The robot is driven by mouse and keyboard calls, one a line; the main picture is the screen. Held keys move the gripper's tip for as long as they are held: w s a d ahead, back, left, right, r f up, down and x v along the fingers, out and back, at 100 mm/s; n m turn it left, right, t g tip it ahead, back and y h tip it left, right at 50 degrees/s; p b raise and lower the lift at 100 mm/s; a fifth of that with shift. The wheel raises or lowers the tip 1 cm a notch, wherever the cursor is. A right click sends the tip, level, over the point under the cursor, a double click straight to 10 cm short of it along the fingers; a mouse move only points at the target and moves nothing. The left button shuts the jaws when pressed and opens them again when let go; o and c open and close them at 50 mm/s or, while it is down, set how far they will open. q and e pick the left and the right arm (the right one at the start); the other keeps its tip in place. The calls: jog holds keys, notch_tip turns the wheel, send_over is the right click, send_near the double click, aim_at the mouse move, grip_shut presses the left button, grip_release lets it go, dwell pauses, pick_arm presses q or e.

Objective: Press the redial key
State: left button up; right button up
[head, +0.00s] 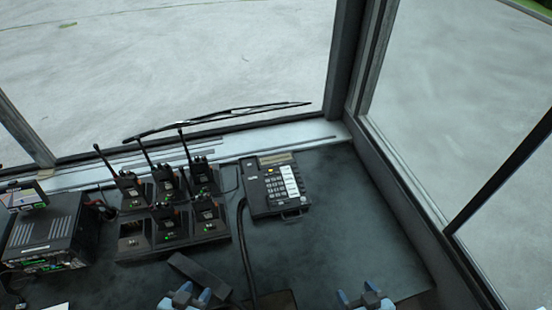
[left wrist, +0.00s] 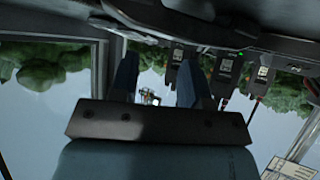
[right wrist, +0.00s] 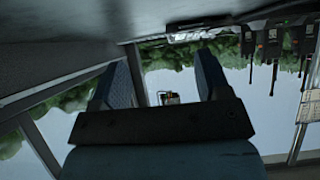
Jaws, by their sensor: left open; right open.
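The desk phone (head: 276,186) lies on the dark desk near the window, right of the radios. It has a small display at its top, a dark keypad and a column of white keys or labels. The key lettering is too small to read, so I cannot tell which one is redial. My left gripper (head: 187,297) is open and empty at the bottom edge, nearer than the phone and to its left; it also shows in the left wrist view (left wrist: 157,72). My right gripper (head: 367,296) is open and empty, nearer than the phone and to its right; it also shows in the right wrist view (right wrist: 162,78).
Several handheld radios stand in a charger (head: 175,238) left of the phone, antennas upward. A boxy radio unit (head: 42,240) is at the far left. A black cable (head: 243,250) runs down beside the phone. The desk (head: 345,215) right of the phone is clear, bounded by the window frame.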

jog(key=shift+r, duration=0.1)
grip_shut()
jog(key=shift+s, duration=0.1)
dwell(0.7)
dwell(1.0)
